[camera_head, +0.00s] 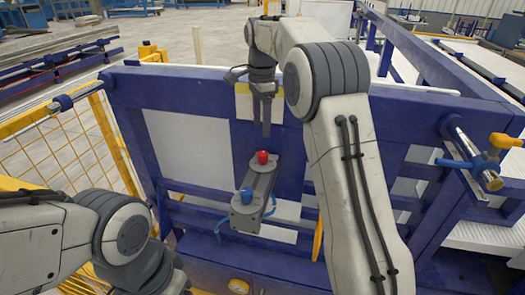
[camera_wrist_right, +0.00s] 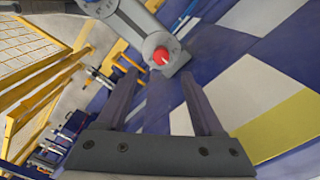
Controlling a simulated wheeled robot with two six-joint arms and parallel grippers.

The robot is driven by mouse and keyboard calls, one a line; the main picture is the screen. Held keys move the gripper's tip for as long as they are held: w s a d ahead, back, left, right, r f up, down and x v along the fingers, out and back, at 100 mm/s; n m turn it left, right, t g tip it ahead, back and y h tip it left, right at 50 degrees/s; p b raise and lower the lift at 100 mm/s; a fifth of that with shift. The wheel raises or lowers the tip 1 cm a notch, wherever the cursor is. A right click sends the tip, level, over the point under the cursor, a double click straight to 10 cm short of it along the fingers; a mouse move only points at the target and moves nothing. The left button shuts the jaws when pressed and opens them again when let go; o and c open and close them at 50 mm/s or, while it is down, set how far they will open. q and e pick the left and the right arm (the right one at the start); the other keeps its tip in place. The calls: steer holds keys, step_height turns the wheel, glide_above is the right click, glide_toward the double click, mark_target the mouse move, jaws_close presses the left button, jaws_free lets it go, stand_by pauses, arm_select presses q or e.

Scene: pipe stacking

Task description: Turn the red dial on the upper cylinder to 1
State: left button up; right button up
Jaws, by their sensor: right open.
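The red dial (camera_head: 262,157) sits on the upper end of a grey metal unit (camera_head: 259,186) on the blue frame. In the right wrist view, the red dial (camera_wrist_right: 161,56) shows beyond and between the open, empty fingers (camera_wrist_right: 159,75). A small pale mark shows on the dial; I cannot read its setting. My left arm is at the lower left, and its gripper is out of view.
The blue frame (camera_head: 180,82) with white panels surrounds the unit. Yellow mesh fencing (camera_head: 75,140) stands at the left. A blue valve handle (camera_head: 470,163) sticks out at the right. A yellow patch (camera_wrist_right: 285,125) lies right of the fingers in the wrist view.

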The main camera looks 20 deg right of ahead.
mark_target(263, 153)
steer(key=shift+w+d+f+m, duration=0.15)
steer(key=shift+d+f+m, duration=0.2)
steer(key=shift+f, duration=0.3)
step_height(263, 153, down, 9)
steer(key=shift+a+f+p, duration=0.1)
steer(key=shift+p, duration=0.4)
jaws_close()
